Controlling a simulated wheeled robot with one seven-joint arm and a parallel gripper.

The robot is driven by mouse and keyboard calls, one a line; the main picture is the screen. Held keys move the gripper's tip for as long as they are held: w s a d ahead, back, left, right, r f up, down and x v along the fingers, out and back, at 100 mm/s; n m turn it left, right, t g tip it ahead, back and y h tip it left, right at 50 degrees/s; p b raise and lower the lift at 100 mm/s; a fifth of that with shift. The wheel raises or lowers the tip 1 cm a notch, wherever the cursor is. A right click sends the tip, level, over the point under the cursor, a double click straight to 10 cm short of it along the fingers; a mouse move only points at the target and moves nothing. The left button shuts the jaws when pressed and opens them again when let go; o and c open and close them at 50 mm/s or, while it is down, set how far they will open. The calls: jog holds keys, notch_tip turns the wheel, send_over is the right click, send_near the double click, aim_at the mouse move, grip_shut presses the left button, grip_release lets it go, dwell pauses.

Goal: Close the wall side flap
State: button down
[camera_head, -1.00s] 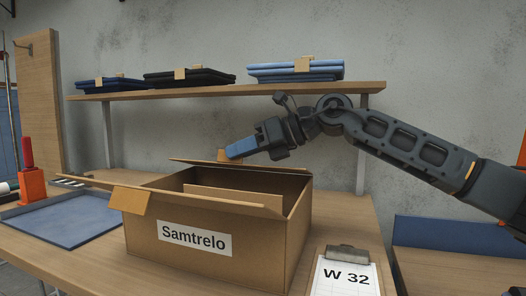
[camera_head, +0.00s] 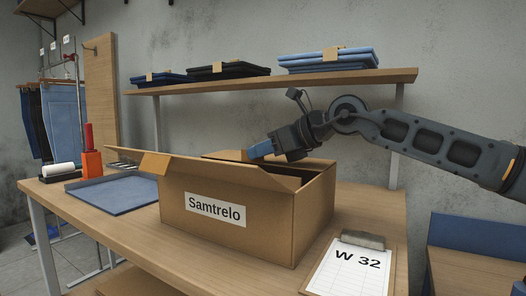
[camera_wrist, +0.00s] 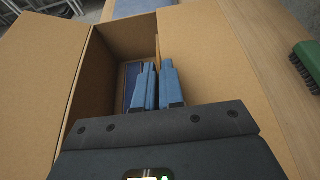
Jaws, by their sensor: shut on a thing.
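An open cardboard box (camera_head: 285,228) labelled Samtrelo stands on the wooden table. Its wall side flap (camera_head: 222,155) shows at the back rim, partly hidden by the near flap and my gripper. In the wrist view the wall side flap (camera_wrist: 215,45) is the large tilted panel on the right. My gripper (camera_head: 260,151), with blue fingers, is over the back of the box. In the wrist view my gripper (camera_wrist: 157,66) is shut on the flap's thin edge between its fingers.
A shelf (camera_head: 300,83) with folded clothes runs above the box. A clipboard (camera_head: 345,268) lies front right, a blue tray (camera_head: 115,194) left. A green brush (camera_wrist: 308,62) lies beside the box in the wrist view. Dark blue contents (camera_wrist: 131,80) show inside the box.

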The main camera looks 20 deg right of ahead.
jog(key=shift+f, duration=0.15)
jog(key=c, duration=1.3)
grip_release()
jog(key=shift+p+v, duration=0.5)
jog(key=shift+v, duration=3.4)
